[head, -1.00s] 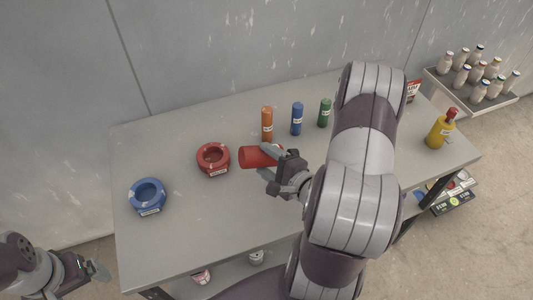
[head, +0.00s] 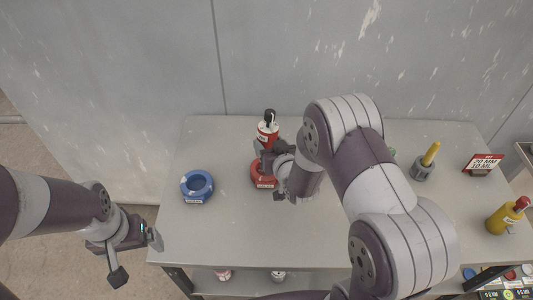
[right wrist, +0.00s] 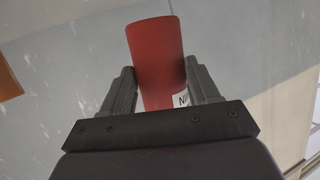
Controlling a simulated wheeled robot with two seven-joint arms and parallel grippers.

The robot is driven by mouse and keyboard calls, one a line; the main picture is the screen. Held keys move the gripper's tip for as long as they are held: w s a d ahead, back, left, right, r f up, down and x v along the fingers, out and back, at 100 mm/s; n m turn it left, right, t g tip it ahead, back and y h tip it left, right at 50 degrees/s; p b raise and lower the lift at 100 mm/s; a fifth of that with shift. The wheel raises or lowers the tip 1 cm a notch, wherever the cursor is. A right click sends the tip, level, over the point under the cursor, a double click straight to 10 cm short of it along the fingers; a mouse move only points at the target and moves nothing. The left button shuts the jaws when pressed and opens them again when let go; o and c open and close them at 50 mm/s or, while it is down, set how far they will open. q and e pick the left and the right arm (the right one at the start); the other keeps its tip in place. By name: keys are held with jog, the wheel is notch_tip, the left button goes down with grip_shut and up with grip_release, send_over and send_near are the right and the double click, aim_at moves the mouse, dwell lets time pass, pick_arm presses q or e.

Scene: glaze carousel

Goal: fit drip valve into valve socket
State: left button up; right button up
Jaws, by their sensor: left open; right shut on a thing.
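My right gripper (head: 266,150) is shut on a red cylinder (head: 268,131) with a white label. In the head view the cylinder is upright, with a black piece (head: 269,116) at its top; the right wrist view shows its red body (right wrist: 158,60) between the fingers. It is above or behind the red ring-shaped socket (head: 262,180) on the table; I cannot tell whether they touch. A blue ring-shaped socket (head: 197,199) sits empty to the left. My left gripper (head: 136,256) is open and empty, left of the table. No label readable here names the drip valve or valve socket.
A grey holder (head: 422,172) with a yellow stick, a red-white sign (head: 483,164) and a yellow bottle (head: 501,220) with a red top stand on the right of the table (head: 235,235). My right arm hides much of the middle. The left front is clear.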

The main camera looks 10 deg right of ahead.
jog(key=shift+f+n, duration=0.1)
jog(key=shift+n, duration=0.3)
jog(key=shift+a+t, duration=0.3)
pick_arm(q)
jog(key=shift+a, duration=0.2)
pick_arm(e)
jog(key=shift+d, duration=0.1)
pick_arm(q)
jog(key=shift+d+f, duration=0.1)
pick_arm(e)
jog(key=shift+f, duration=0.2)
pick_arm(q)
notch_tip(320, 180, down, 5)
jog(key=b, duration=0.5)
jog(key=shift+w, duration=0.1)
pick_arm(e)
notch_tip(320, 180, down, 5)
jog(key=shift+f, duration=0.2)
pick_arm(q)
jog(key=shift+f+b, duration=2)
jog(key=shift+b, duration=0.05)
pick_arm(e)
jog(key=shift+f, duration=2.05)
jog(key=o, duration=1.3)
jog(key=shift+s, duration=0.1)
